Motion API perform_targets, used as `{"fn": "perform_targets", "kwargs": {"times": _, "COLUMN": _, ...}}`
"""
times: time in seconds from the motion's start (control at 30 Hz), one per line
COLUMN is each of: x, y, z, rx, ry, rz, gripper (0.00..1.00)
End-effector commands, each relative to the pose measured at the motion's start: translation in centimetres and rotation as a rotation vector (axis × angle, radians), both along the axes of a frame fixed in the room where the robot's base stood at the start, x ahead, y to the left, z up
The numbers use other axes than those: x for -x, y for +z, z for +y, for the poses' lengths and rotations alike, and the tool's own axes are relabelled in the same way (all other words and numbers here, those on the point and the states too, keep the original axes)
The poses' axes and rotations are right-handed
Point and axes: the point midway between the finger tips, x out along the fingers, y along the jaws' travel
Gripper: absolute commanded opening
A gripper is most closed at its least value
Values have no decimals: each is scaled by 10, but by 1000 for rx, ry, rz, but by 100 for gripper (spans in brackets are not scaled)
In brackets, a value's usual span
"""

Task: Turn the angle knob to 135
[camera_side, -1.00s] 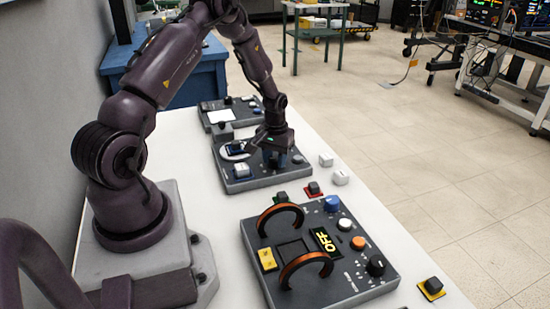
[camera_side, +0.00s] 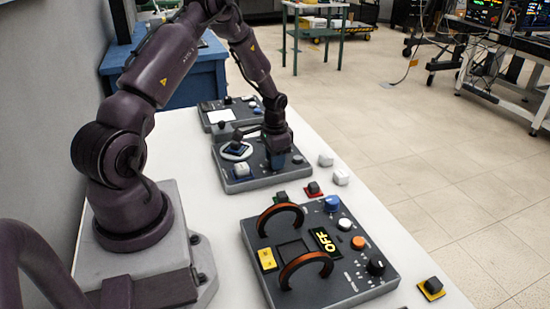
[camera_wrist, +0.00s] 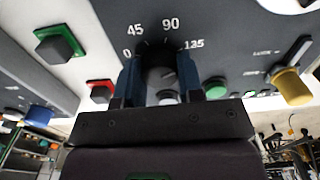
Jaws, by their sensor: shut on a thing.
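The angle knob (camera_wrist: 160,76) is dark and round. It stands on a dark panel (camera_wrist: 225,30) beneath a printed scale with 0, 45, 90 and 135. My gripper (camera_wrist: 158,70) has its blue fingers on either side of the knob and is shut on it. A pale mark shows on the knob, but I cannot read its exact angle. In the side view my gripper (camera_side: 278,158) is down at the right part of the middle panel (camera_side: 240,184), and its fingers hide the knob.
In the wrist view a green button (camera_wrist: 215,87) and a yellow-tipped lever (camera_wrist: 291,86) are right of the knob. A green-based block (camera_wrist: 58,45) and red-based block (camera_wrist: 101,90) lie left, off the panel. A nearer panel with orange arches (camera_side: 305,266) stands in front.

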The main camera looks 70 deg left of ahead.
Motion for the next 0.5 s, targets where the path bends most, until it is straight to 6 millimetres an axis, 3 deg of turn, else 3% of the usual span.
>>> {"fn": "perform_targets", "kwargs": {"times": 0.5, "x": 0, "y": 2, "z": 0, "rx": -1, "ry": -40, "rz": 0, "gripper": 11}}
